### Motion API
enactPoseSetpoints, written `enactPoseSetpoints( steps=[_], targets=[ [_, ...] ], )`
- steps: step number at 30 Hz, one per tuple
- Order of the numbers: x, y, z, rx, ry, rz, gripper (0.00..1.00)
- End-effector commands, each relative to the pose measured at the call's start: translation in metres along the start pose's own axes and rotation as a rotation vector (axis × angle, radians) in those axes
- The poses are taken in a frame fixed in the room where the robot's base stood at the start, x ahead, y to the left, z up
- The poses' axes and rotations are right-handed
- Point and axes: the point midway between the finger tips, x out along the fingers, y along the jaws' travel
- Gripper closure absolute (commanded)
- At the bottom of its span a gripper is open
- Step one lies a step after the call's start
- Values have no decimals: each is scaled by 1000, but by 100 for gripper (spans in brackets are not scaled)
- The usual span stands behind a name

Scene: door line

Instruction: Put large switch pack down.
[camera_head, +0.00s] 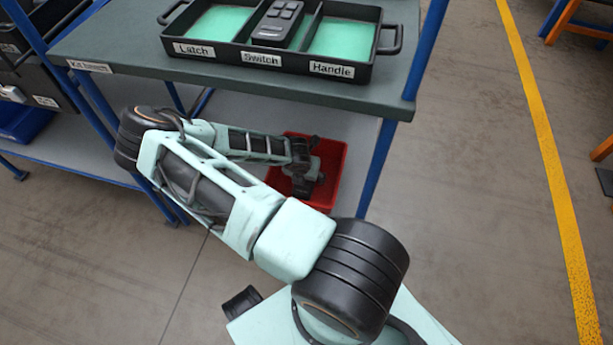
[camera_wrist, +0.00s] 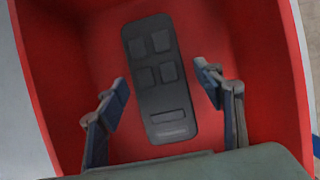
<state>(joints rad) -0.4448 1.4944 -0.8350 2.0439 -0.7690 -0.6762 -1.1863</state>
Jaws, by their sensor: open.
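A large black switch pack (camera_wrist: 158,95) with several square buttons and a pale label lies on the floor of a red bin (camera_wrist: 55,60) in the wrist view. My gripper (camera_wrist: 163,84) is open, with one finger on each side of the pack. A visible gap separates each finger from it. In the head view my arm reaches down to the red bin (camera_head: 338,148) on the lower shelf, where the gripper (camera_head: 303,180) is small and the pack cannot be made out clearly.
A black kit tray (camera_head: 345,68) stands on the bench top, with compartments labelled Latch, Switch and Handle. Another dark switch pack (camera_head: 277,22) sits in the Switch compartment. The bench top (camera_head: 140,40) and a blue post (camera_head: 375,165) are close to my arm.

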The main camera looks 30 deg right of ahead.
Motion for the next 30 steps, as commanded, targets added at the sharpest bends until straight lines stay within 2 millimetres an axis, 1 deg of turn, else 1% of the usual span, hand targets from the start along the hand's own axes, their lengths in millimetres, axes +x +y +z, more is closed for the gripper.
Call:
enactPoseSetpoints(
  steps=[1, 9, 12, 15, 20, 30],
  targets=[
    [-13, 2, 2, 1, -1, 2, 38],
    [-72, 1, 2, 1, 0, 3, 38],
    [-89, 1, 1, 1, 0, 3, 38],
    [-101, 1, 1, -1, 0, 3, 38],
    [-110, 0, 0, -1, 1, 1, 38],
    [-110, 0, 0, -1, 0, 1, 38]
  ],
)
